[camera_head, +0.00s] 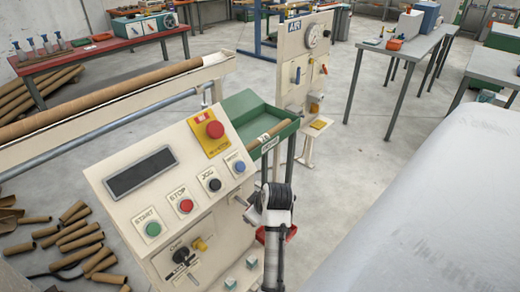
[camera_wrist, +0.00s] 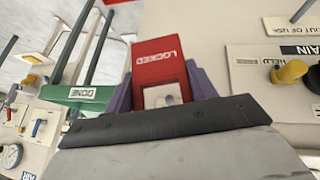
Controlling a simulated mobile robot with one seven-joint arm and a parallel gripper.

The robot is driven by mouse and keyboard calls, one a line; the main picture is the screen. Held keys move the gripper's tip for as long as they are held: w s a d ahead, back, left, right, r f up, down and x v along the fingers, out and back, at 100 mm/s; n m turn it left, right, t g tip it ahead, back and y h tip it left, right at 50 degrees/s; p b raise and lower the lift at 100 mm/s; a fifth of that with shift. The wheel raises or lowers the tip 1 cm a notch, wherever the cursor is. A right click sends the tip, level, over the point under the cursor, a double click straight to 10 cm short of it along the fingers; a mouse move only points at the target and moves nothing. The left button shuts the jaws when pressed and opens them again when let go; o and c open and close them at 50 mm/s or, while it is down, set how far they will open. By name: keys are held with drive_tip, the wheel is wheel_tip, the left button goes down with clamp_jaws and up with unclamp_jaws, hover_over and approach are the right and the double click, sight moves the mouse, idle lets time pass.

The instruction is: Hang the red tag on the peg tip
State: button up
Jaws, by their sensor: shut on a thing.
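A pale lower part of the tag with a dark round spot shows between the fingers. In the head view, red edges of the tag (camera_head: 289,233) show beside my wrist, right of the control console (camera_head: 135,205). My arm hides most of the tag and the fingers there. I cannot make out the peg tip with certainty in either view.
The console carries a yellow knob (camera_head: 200,244), also in the wrist view (camera_wrist: 290,72). Behind my gripper are a green tray (camera_head: 240,105) and an upright "AIR" panel (camera_head: 303,65). A large pale roll (camera_head: 430,210) fills the right. Floor between is clear.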

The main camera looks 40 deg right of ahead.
sight(245, 204)
drive_tip(key=shift+w+a+f+b, duration=0.1)
drive_tip(key=shift+w+b, duration=0.15)
drive_tip(key=shift+w, duration=0.9)
drive_tip(key=shift+w+a+f+b, duration=0.1)
drive_tip(key=shift+w+b, duration=0.1)
drive_tip(key=shift+w, duration=0.95)
drive_tip(key=shift+w+f, duration=0.45)
drive_tip(key=shift+w, duration=0.15)
drive_tip(key=o, duration=1.1)
drive_tip(key=shift+o, duration=0.2)
drive_tip(key=b+v, duration=0.1)
drive_tip(key=v, duration=1.1)
drive_tip(key=shift+r, duration=0.2)
drive_tip(key=shift+s+a+r+p, duration=0.25)
drive_tip(key=shift+s+r+p, duration=0.2)
drive_tip(key=shift+r+p, duration=0.15)
